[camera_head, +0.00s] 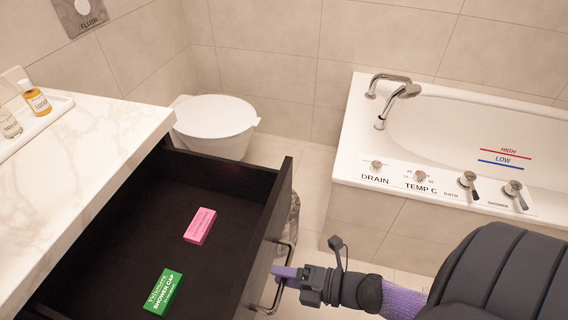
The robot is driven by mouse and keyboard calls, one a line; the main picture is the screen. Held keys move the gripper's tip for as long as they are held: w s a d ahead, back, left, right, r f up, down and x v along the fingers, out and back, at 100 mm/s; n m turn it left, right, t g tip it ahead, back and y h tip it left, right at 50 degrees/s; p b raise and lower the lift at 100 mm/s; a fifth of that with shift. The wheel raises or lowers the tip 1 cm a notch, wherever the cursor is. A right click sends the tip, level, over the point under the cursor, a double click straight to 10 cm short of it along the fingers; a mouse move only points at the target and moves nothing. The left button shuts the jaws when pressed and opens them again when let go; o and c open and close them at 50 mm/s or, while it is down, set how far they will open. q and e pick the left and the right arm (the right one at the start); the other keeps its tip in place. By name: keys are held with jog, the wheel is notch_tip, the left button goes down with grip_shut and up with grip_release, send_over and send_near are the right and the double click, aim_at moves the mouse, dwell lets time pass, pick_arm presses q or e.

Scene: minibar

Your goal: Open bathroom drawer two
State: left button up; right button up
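The dark bathroom drawer (150,208) is pulled out from under the marble counter, with its inside showing. A pink box (200,226) and a green shower cap box (163,291) lie on its floor. The drawer front (270,225) carries a metal bar handle (284,262) on its outer face. My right gripper (280,272) is at that handle, its purple fingers reaching to the bar from the right. The fingers overlap the bar, and I cannot tell whether they are closed on it. My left gripper is not in view.
The marble counter (100,135) with bottles on a white tray (48,118) is at the left. A white toilet (215,122) stands behind the drawer. A white bathtub (350,150) with taps is at the right. Tiled floor shows between them.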

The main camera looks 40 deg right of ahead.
jog(key=p+v, duration=0.2)
jog(key=v, duration=0.8)
jog(key=shift+w, duration=0.1)
